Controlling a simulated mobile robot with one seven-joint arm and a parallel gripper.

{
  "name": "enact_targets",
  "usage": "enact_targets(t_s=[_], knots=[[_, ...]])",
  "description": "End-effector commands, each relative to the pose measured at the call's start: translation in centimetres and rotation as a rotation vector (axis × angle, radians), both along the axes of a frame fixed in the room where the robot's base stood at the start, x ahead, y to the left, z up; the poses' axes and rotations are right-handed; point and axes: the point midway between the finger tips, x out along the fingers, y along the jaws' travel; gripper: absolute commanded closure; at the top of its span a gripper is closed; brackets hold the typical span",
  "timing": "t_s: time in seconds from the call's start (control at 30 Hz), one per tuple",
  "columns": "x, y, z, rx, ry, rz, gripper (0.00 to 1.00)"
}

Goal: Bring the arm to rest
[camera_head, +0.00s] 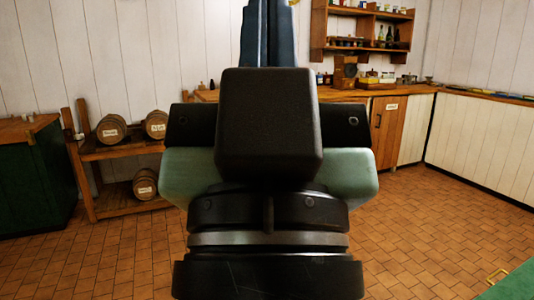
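My gripper (267,14) points away from me at the top middle of the picture. Its two dark blue-grey fingers stand side by side with no clear gap between them, so it looks shut. Their far tips reach the top edge of the picture. I see nothing held between them. My wrist, with a black block on top, a pale green body and dark rings, fills the middle and lower picture. It hides the finger roots and part of the floor and counter behind.
A wooden rack (92,151) with several small barrels stands at left, beside a green cabinet (52,174). A wooden counter (350,94) runs along the back, below a wall shelf (352,48) with bottles and jars. The tiled floor (440,222) is clear at right. A green surface (516,284) enters lower right.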

Motion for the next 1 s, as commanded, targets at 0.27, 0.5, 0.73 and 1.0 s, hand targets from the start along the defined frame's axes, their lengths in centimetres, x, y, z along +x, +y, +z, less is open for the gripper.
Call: enact_targets(t_s=[0.27, 0.5, 0.73, 1.0], knots=[[0.0, 0.1, 8.6, -0.001, -0.003, 0.002, 1.00], [0.1, 0.1, 16.0, -0.001, -0.003, 0.003, 1.00], [0.1, 0.1, 23.0, -0.002, -0.003, 0.003, 1.00], [0.1, 0.1, 29.7, -0.002, -0.002, 0.004, 1.00]])
